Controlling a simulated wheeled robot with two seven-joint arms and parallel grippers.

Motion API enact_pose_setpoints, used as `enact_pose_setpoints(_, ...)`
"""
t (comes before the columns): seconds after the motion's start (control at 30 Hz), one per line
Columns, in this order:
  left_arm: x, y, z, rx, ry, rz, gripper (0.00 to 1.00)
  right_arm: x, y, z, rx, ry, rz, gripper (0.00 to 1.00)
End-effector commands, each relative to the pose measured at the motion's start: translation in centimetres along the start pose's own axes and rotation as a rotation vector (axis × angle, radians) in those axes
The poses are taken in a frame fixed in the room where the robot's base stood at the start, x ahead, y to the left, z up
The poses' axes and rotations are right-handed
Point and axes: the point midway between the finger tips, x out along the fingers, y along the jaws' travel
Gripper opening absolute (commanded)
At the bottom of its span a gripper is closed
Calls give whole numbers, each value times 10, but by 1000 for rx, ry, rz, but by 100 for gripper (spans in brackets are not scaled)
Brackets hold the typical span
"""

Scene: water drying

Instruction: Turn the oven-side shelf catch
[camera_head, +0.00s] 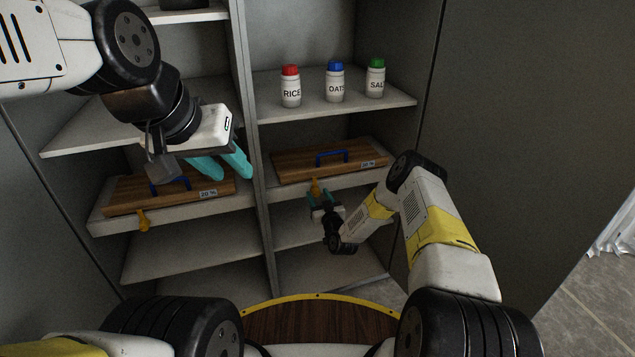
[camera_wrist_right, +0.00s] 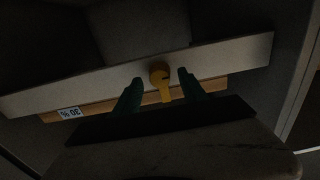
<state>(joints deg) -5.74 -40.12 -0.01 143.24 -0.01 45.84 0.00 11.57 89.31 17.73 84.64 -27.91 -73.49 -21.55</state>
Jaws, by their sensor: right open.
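A yellow-orange catch (camera_head: 315,187) sits on the front edge of the right shelf that bears a wooden board. My right gripper (camera_head: 323,197) is just below and in front of it, open. In the right wrist view the catch (camera_wrist_right: 161,82) shows between the two dark green fingers (camera_wrist_right: 160,76), with gaps on both sides and its handle along the finger direction. A second yellow catch (camera_head: 144,220) hangs on the left shelf's front edge. My left gripper (camera_head: 233,176) has its teal fingers apart and empty, in front of the left board. No oven shows.
Wooden boards with blue handles lie on the left shelf (camera_head: 205,186) and the right shelf (camera_head: 300,170). Rice (camera_head: 291,90), oats (camera_head: 335,87) and salt (camera_head: 376,83) jars stand above on the right. A grey upright (camera_head: 254,130) divides the shelves. A round wooden top (camera_head: 318,322) is below.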

Motion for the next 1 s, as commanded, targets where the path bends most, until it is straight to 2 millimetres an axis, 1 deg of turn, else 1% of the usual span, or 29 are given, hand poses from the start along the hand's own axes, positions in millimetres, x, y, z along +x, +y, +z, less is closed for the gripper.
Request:
enact_pose_setpoints(0.03, 0, 0, 0, 0, 0, 0, 36, 5, 0, 0, 0, 0, 0, 50)
enact_pose_setpoints(0.13, 0, 0, 0, 0, 0, 0, 36, 11, 0, 1, 0, -1, 0, 50)
enact_pose_setpoints(0.4, 0, 0, 0, 0, 0, 0, 36, 13, 0, 1, 0, -2, 0, 50)
enact_pose_setpoints(0.47, 0, 0, 0, 0, 0, 0, 36, 13, 0, 0, 0, -2, 0, 40)
enact_pose_setpoints(0.5, 0, 0, 0, 0, 0, 0, 36, 13, 0, 0, 0, -2, 0, 32)
enact_pose_setpoints(0.57, 0, 0, 0, 0, 0, 0, 36, 13, 0, 0, 0, -2, 0, 21)
enact_pose_setpoints(0.6, 0, 0, 0, 0, 0, 0, 36, 13, 0, 0, 0, -2, 0, 13)
enact_pose_setpoints(0.67, 0, 0, 0, 0, 0, 0, 36, 13, 0, 0, 0, -2, 0, 1)
enact_pose_setpoints(1.0, 0, 0, 0, 0, 0, 0, 36, 12, 0, 0, 29, -2, 0, 0)
